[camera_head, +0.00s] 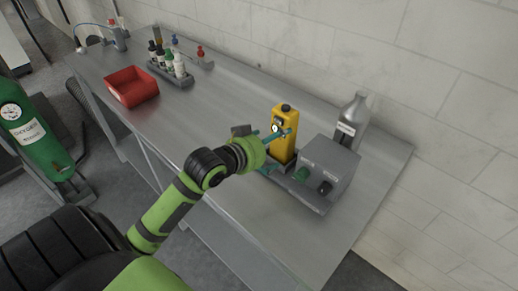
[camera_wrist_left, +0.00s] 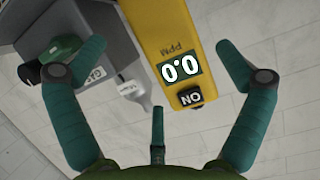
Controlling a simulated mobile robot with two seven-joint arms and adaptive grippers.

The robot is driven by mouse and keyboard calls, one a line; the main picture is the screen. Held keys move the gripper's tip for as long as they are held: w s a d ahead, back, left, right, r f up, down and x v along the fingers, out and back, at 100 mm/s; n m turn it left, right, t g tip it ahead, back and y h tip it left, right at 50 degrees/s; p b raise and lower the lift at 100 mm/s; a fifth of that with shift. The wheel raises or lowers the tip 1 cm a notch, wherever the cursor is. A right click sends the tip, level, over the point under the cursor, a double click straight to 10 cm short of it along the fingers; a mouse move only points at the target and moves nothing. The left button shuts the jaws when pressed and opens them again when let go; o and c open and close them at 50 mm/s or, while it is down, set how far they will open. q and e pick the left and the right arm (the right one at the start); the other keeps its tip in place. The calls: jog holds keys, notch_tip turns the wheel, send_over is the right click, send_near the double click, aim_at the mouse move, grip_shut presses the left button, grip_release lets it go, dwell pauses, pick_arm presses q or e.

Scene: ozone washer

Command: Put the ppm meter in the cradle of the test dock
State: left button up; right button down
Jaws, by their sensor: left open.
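The yellow ppm meter (camera_head: 284,146) stands upright at the left end of the test dock (camera_head: 326,168), beside its grey box. The meter's foot is partly hidden, so I cannot tell how fully it sits in the cradle. In the left wrist view the meter (camera_wrist_left: 178,45) shows a display reading 0.0 and an ON button. My left gripper (camera_head: 279,150) is open, with its teal fingers at either side of the meter. In the left wrist view a gap shows between each finger and the meter. My right gripper is not in view.
A grey bottle (camera_head: 352,119) stands behind the dock near the wall. A red bin (camera_head: 132,87) and a rack of small bottles (camera_head: 170,68) are on the far left of the metal bench (camera_head: 215,95). The bench between them and the dock is clear. A green cylinder (camera_head: 33,135) stands left.

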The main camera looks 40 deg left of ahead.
pick_arm(q)
jog(key=v, duration=0.6)
jog(key=shift+s+b, duration=0.15)
jog(key=shift+b, duration=0.2)
dwell(1.6)
